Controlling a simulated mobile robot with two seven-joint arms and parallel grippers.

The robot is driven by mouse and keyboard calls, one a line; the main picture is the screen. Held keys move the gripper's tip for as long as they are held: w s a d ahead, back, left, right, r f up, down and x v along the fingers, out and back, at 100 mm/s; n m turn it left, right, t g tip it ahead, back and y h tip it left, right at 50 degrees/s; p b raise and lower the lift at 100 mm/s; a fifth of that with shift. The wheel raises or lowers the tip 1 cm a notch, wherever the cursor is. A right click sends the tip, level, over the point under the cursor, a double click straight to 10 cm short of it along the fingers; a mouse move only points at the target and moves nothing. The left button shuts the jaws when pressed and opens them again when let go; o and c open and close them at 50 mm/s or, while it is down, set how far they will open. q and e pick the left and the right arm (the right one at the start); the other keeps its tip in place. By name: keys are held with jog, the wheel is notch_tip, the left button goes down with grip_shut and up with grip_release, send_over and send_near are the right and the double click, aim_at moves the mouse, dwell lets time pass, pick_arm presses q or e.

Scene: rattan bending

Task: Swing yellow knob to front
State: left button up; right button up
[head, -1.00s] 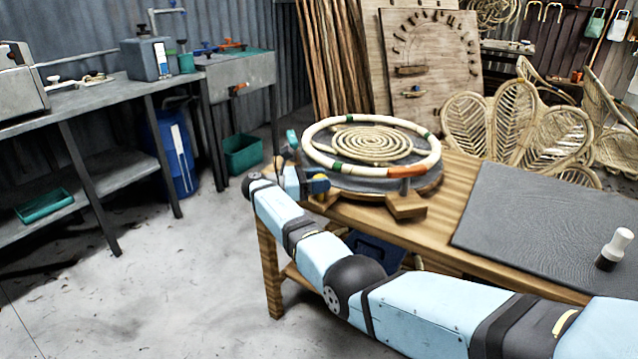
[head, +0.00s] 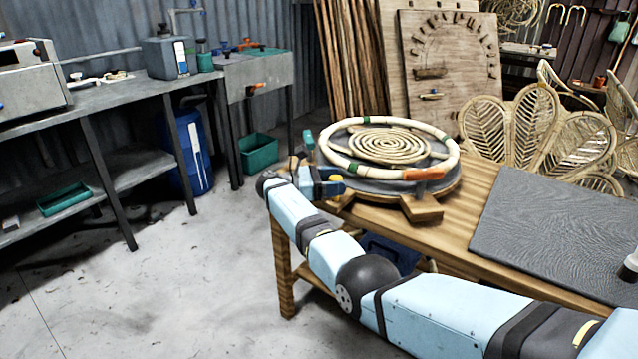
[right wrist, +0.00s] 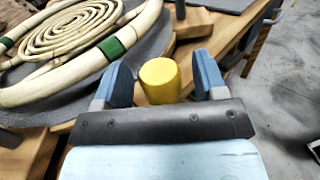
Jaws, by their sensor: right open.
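The yellow knob (head: 336,177) is a short cylinder at the near left edge of the round bending jig on the wooden bench. In the right wrist view the yellow knob (right wrist: 160,81) stands between the two blue fingers of my right gripper (right wrist: 163,72). The fingers are apart, with a visible gap on each side of the knob. In the head view my right gripper (head: 322,186) is beside the jig's near left side, partly hidden by its own wrist. The jig (head: 440,189) carries a pale rattan ring (head: 345,163) with green and orange bands. My left gripper is out of view.
A rattan coil (head: 388,146) lies inside the ring. A dark mat (head: 560,235) covers the bench's right part. Woven leaf-shaped panels (head: 520,125) and a board (head: 450,75) stand behind. A grey side bench (head: 110,100) is at left, with open floor (head: 190,290) between.

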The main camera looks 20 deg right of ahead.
pick_arm(q)
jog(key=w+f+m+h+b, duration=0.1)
jog(key=b, duration=0.4)
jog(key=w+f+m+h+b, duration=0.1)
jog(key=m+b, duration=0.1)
jog(key=b, duration=0.4)
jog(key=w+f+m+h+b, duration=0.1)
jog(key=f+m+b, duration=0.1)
jog(key=b, duration=0.3)
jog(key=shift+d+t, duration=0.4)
pick_arm(e)
jog(key=v, duration=1.1)
jog(key=shift+a, duration=0.3)
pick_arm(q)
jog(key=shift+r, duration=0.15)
pick_arm(e)
jog(key=shift+r, duration=0.1)
